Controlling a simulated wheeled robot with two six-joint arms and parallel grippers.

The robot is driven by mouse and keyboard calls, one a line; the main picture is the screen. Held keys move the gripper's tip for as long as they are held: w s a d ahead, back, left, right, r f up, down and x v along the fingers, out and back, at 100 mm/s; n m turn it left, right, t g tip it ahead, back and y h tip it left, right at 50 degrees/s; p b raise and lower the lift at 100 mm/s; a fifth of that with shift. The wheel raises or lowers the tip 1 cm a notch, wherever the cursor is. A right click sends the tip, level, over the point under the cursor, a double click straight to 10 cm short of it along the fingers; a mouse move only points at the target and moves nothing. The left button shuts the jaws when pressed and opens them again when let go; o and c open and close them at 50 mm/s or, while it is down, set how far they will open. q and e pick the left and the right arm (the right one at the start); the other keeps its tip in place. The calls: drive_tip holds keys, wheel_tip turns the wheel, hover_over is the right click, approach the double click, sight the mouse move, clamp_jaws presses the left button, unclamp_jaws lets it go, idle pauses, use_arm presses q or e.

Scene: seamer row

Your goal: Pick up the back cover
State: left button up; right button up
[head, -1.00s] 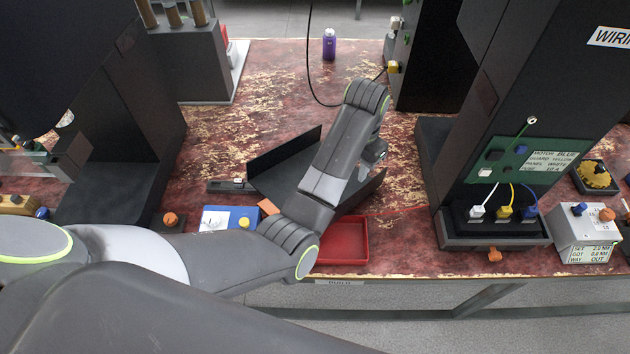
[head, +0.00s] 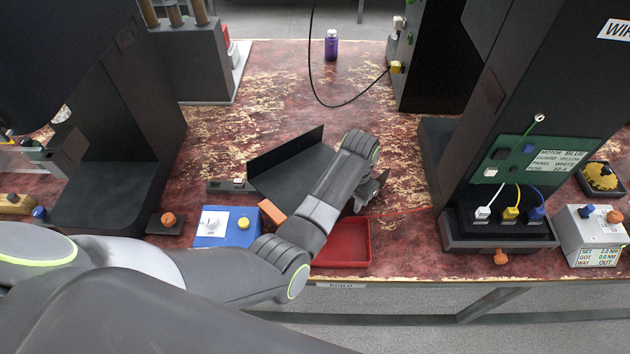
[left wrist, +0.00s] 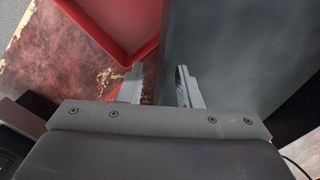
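The back cover appears to be the dark bent sheet (head: 290,160) on the table in the head view, with a raised flange at its back edge. My left arm hides its right part. My left gripper (head: 372,190) is at its right end, partly hidden by my wrist. In the left wrist view a large dark panel (left wrist: 235,50), likely the cover, fills the right side. The two fingers of my left gripper (left wrist: 160,88) stand apart there, with the panel's edge showing between them. I cannot tell whether they touch it. My right gripper is not in view.
A red tray (head: 345,262) sits at the table's front edge, close to the gripper; it also shows in the wrist view (left wrist: 105,50). A blue box with a yellow button (head: 243,223) is left of it. Dark machines stand left and right (head: 500,235).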

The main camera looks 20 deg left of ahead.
use_arm(q)
drive_tip(key=shift+f, duration=1.05)
clamp_jaws()
drive_tip(key=shift+w+r, duration=0.1)
idle(0.5)
